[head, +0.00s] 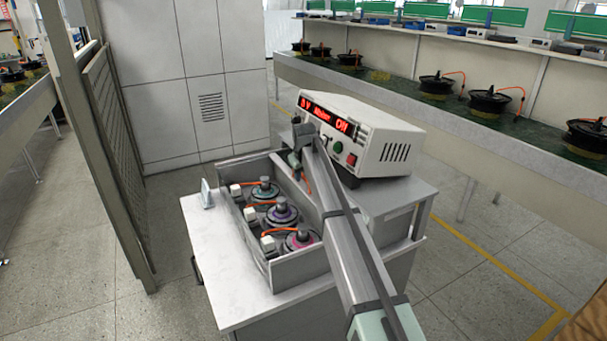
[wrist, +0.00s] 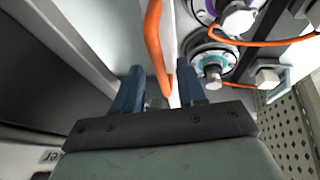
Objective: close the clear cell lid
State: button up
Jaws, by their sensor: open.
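The cell is an open grey box (head: 262,262) on a white cabinet. My gripper (head: 296,162) is at the box's back right, beside the power unit. In the wrist view my gripper (wrist: 160,92) has its two blue fingers apart. An orange cable or bar (wrist: 153,40) reaches down between them; I cannot tell whether it touches a finger. A motor with a teal ring (wrist: 212,66) lies just right of the fingers.
A white power unit (head: 372,145) with a red lit display stands right behind the box. A small clear upright piece (head: 207,194) stands on the cabinet top (head: 215,285), left of the box. A mesh panel (head: 118,160) stands farther left. The cabinet top's front left is clear.

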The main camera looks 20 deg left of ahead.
jog(key=shift+f, duration=0.15)
grip_shut()
dwell(0.4)
